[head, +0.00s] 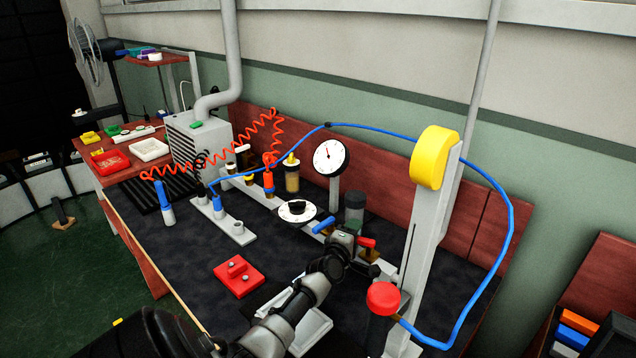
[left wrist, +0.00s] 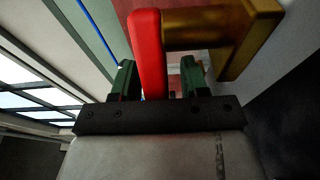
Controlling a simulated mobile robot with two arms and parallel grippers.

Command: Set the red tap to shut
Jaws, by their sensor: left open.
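The red tap is a red lever handle (head: 367,243) on a brass body, on the pipe line in the middle of the bench. In the left wrist view its red handle (left wrist: 147,50) stands close in front of the jaws, with the brass body (left wrist: 235,38) to its right. My left gripper (head: 348,239) is just left of the red handle in the head view. In the left wrist view the left gripper (left wrist: 158,78) is open, with a finger on either side of the handle. The handle is nearer the left finger; I cannot tell whether they touch. My right gripper is not in view.
A blue lever (head: 323,225) is close left of the gripper. A dial gauge (head: 331,157), a white dial with a black knob (head: 297,210) and a grey post with a red knob (head: 383,298) stand around. A red block (head: 238,276) lies on the dark mat.

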